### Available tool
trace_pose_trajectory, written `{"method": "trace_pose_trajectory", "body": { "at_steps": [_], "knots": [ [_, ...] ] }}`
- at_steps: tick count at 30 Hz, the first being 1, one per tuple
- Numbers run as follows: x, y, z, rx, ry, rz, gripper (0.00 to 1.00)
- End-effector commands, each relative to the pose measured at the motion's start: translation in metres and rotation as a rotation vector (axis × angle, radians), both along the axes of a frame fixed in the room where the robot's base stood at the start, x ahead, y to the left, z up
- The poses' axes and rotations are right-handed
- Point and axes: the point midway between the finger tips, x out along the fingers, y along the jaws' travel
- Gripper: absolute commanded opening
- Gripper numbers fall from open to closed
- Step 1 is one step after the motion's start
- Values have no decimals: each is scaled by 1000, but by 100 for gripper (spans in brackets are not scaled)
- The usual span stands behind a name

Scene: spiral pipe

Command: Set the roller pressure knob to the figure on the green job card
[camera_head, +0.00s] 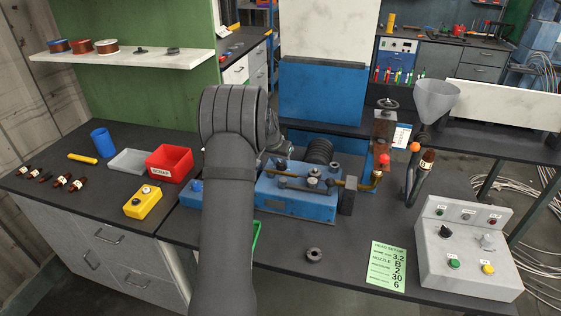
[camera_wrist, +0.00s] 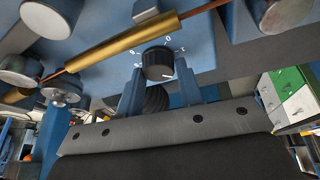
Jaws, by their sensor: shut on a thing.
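My gripper (camera_wrist: 160,82) is shut on a black round knob (camera_wrist: 157,61) in the wrist view, one blue finger on each side. A white pointer line on the knob points to the lower right in that view. Small white figures ring the knob on the blue panel, too small to read surely. In the head view my arm hides the knob and the fingers. The green job card (camera_head: 388,266) lies on the bench front at right. Its figures read 3.2, B, 2, 30 and 6 from top down; the line beside 2 seems to say pressure.
A brass tube (camera_wrist: 120,47) with a copper rod crosses close above the knob in the wrist view. The blue machine (camera_head: 295,197) stands mid-bench. A grey control box (camera_head: 465,250) is at right, a loose dark ring (camera_head: 314,254) at front, and a red bin (camera_head: 168,163) at left.

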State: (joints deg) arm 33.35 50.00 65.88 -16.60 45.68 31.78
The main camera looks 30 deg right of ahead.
Motion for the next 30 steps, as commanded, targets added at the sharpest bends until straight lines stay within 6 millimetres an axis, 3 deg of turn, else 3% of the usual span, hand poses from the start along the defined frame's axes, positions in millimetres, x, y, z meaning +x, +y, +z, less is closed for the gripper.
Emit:
{"method": "trace_pose_trajectory", "body": {
  "at_steps": [1, 2, 4, 5, 17, 22, 30],
  "knots": [
    [0, 0, 0, 0, 1, 0, 10],
    [0, 0, 0, 0, 1, 0, 39],
    [0, 0, 0, 0, 1, 0, 53],
    [0, 0, 0, 0, 1, 0, 55],
    [-1, 3, 9, -1, -2, 0, 55],
    [-6, 13, 37, -3, -3, 0, 55],
    [-16, 37, 98, -1, -4, 0, 55]
  ]
}}
